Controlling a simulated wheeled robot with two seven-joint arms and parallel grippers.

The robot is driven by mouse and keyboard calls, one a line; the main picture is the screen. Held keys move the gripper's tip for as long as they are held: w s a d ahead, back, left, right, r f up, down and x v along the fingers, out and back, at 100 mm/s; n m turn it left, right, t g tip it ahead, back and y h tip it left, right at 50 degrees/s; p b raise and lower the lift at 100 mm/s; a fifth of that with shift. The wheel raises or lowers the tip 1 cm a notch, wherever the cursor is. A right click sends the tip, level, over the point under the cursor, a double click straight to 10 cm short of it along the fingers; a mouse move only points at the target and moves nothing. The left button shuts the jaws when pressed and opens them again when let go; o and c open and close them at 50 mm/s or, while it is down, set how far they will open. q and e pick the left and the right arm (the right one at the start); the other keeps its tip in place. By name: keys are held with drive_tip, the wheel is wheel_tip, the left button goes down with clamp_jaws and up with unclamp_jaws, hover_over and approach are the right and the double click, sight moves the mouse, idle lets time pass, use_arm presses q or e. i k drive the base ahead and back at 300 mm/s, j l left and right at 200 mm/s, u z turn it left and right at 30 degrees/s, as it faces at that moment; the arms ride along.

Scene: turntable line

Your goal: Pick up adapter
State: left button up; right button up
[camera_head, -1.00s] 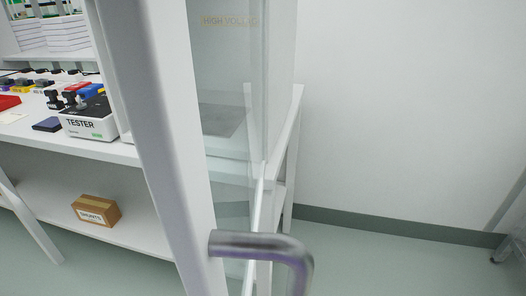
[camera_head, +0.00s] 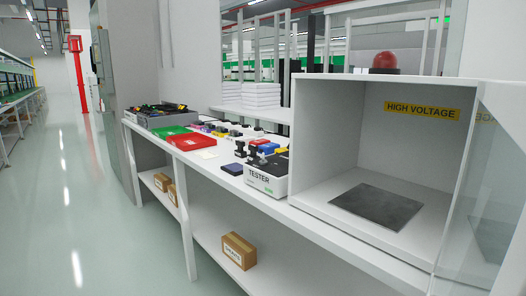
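A white workbench (camera_head: 213,168) runs along the middle. On it stands a white and black box labelled TESTER (camera_head: 265,180), with black clamps and blue and red blocks on or behind it. Several small coloured and black pieces (camera_head: 222,129) lie in rows behind the red tray's right end. I cannot tell which piece is the adapter. A dark blue flat piece (camera_head: 232,169) lies left of the tester. Neither of my grippers is in view.
A white cabinet marked HIGH VOLTAGE (camera_head: 428,110) stands open at right, with a dark plate (camera_head: 377,206) inside and its glass door (camera_head: 487,215) at the right edge. A red tray (camera_head: 190,141) lies on the bench. A carton (camera_head: 238,251) sits below. The left floor is clear.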

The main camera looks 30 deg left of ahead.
sight(248, 138)
drive_tip(key=i+j, duration=0.1)
drive_tip(key=j, duration=0.45)
drive_tip(key=i+j, duration=0.1)
drive_tip(key=j, duration=0.45)
drive_tip(key=i+j, duration=0.1)
drive_tip(key=j, duration=0.45)
drive_tip(key=i+j, duration=0.1)
drive_tip(key=j, duration=1)
drive_tip(key=i+j, duration=0.15)
drive_tip(key=j, duration=0.4)
